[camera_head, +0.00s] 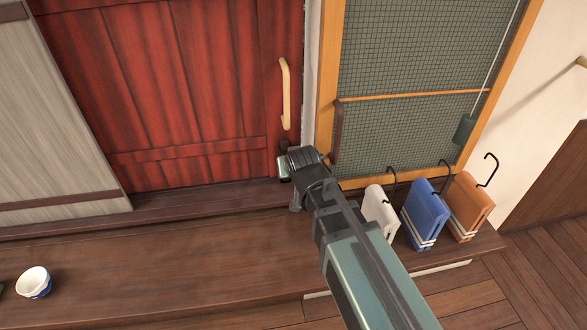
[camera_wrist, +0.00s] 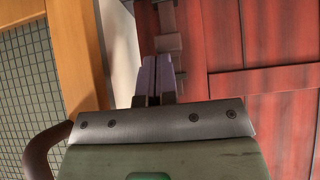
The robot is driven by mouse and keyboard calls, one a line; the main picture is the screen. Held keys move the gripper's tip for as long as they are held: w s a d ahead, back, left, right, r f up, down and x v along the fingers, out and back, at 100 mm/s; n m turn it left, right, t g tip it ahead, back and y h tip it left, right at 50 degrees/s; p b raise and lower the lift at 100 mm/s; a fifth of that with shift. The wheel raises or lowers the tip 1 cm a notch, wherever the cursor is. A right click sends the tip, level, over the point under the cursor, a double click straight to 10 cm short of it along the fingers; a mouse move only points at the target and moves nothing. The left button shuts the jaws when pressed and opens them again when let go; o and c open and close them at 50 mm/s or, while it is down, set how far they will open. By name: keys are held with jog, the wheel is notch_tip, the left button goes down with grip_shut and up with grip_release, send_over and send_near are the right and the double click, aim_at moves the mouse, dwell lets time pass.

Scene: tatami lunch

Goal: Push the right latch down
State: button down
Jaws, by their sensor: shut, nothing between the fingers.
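The red wooden door (camera_head: 190,80) has a pale vertical handle (camera_head: 285,95) near its right edge. My gripper (camera_head: 285,165) is at the door's lower right corner, below the handle. In the wrist view, my gripper's fingers (camera_wrist: 150,78) are shut together with nothing between them. A brown latch-like fitting with small blocks (camera_wrist: 167,42) runs along the door edge just beyond the fingertips. I cannot tell whether they touch it. The door (camera_wrist: 270,50) fills the right of that view.
A wood-framed mesh screen (camera_head: 410,60) with a dark curved handle (camera_head: 337,130) stands just right of the gripper. White (camera_head: 380,208), blue (camera_head: 425,212) and orange (camera_head: 468,205) hooked items stand below it. A bowl (camera_head: 34,282) sits on the wooden step (camera_head: 150,275), otherwise mostly clear.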

notch_tip(320, 180, down, 4)
jog(key=b, duration=0.4)
jog(key=shift+f, duration=0.15)
jog(key=shift+r, duration=0.3)
jog(key=shift+s+r+p, duration=0.35)
jog(key=shift+r+p, duration=0.15)
jog(key=shift+p, duration=0.2)
jog(key=p+v, duration=0.4)
jog(key=v, duration=0.2)
jog(key=shift+s, duration=0.3)
jog(key=shift+d, duration=0.1)
